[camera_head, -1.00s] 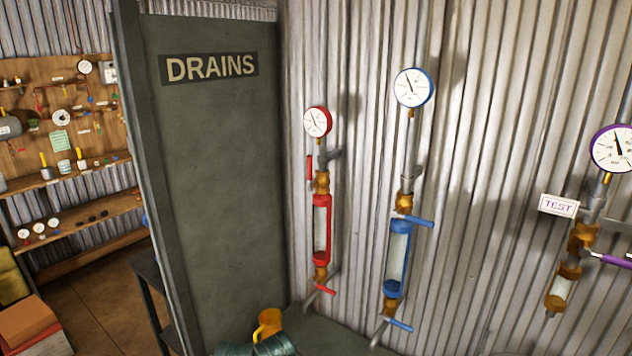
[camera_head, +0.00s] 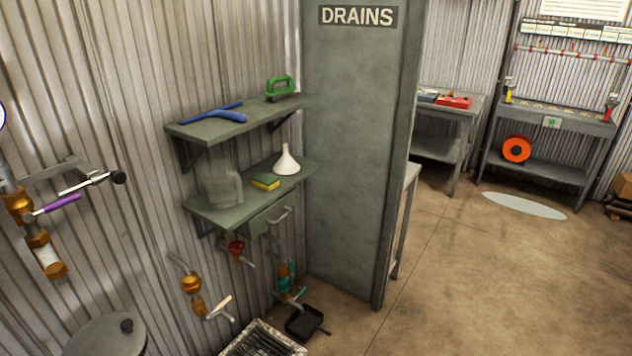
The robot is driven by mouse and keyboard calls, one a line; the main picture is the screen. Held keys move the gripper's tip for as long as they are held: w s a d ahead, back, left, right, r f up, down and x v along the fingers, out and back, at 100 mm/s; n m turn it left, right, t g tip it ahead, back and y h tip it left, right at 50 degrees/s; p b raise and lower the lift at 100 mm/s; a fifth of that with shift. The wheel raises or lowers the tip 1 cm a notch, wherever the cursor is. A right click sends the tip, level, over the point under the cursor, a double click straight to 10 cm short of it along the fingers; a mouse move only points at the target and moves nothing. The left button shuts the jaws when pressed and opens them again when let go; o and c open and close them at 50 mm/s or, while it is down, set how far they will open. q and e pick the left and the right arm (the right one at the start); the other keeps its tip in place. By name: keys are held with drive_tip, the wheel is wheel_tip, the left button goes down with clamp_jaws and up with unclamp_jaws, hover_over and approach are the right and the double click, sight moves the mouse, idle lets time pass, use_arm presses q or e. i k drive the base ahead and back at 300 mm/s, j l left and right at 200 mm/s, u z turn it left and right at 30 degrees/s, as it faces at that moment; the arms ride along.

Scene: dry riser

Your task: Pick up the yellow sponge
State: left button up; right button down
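The yellow sponge (camera_head: 265,181), with a green layer, lies on the lower green wall shelf (camera_head: 222,213) in the head view. It sits between a translucent jug (camera_head: 223,188) on its left and a white funnel (camera_head: 287,162) on its right. The sponge is small in the picture and seems uncovered. Neither of my grippers shows in this view.
A drawer (camera_head: 271,215) hangs under the lower shelf. Valves, a floor grate (camera_head: 262,340) and a drum (camera_head: 107,336) stand below. A green DRAINS partition (camera_head: 352,150) rises at right; open floor (camera_head: 450,260) lies beyond.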

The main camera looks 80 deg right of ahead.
sight(267, 182)
drive_tip(key=z, duration=2.55)
